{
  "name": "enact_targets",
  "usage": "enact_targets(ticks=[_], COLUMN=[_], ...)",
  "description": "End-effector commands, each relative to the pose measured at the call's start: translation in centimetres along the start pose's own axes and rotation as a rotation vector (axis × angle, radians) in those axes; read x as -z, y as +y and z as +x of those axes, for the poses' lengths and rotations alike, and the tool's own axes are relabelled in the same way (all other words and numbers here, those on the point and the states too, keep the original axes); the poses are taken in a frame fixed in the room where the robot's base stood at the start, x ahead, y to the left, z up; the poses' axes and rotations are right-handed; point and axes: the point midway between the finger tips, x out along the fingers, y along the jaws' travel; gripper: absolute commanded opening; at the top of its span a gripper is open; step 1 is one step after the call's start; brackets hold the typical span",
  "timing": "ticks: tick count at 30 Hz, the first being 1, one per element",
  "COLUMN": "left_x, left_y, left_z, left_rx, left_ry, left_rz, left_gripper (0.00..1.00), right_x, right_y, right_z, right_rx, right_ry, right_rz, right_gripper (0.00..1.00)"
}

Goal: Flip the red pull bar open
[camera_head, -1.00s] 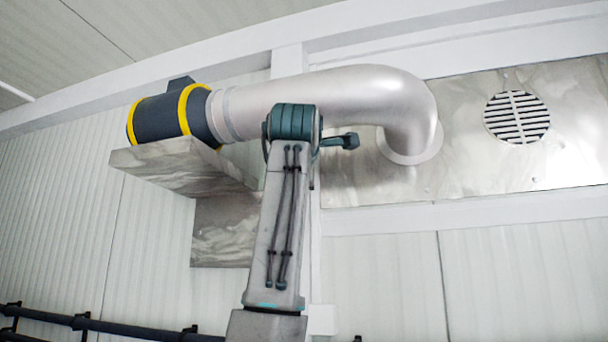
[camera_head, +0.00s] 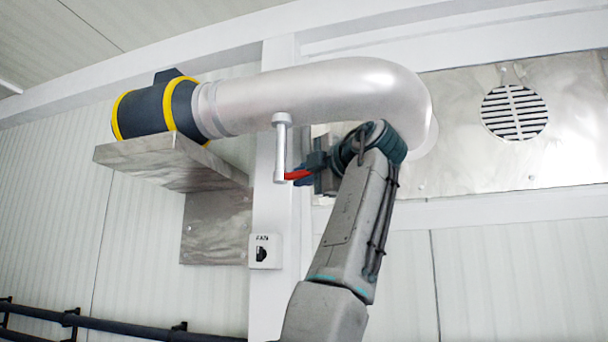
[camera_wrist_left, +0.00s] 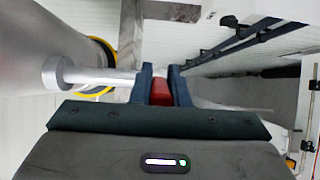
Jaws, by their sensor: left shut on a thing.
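The red pull bar (camera_head: 297,174) shows at the lower end of a silver rod (camera_head: 281,148) that hangs from the big silver duct. My left gripper (camera_head: 304,176) comes from the right, points left and is shut on the red bar. In the left wrist view the red bar (camera_wrist_left: 160,92) sits between the two dark blue fingers (camera_wrist_left: 161,85), and the silver rod (camera_wrist_left: 95,77) runs just beyond them. The fingers hide part of the bar. My right gripper is not in view.
The silver duct (camera_head: 320,92) runs above my gripper to a dark fan housing with yellow rings (camera_head: 155,108) on a metal shelf (camera_head: 165,163). A switch marked FAN (camera_head: 265,251) is on the white post below. A round vent (camera_head: 515,112) is at right.

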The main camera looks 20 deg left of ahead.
Motion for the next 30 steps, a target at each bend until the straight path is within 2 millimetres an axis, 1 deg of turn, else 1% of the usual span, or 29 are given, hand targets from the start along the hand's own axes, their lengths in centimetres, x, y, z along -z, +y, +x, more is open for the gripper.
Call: enact_targets(ticks=[6,18,19,22,30], left_x=[-0.15,-0.12,-0.12,-0.12,-0.09], left_y=[-0.19,-0.18,-0.18,-0.16,-0.07], left_z=[0.08,0.12,0.12,0.12,0.06], left_rx=[0.003,0.003,0.003,0.003,0.002], left_ry=[0.034,0.039,0.039,0.039,0.037], left_rz=[0.004,0.003,0.003,0.002,0.001], left_gripper=[0.00,0.00,0.16,0.36,0.36], right_x=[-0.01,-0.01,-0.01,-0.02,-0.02], right_y=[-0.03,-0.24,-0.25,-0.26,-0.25], right_z=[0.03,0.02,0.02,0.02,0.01], right_rx=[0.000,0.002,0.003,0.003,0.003], right_ry=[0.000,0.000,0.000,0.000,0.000], right_rz=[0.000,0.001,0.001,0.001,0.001], right_gripper=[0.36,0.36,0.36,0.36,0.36])
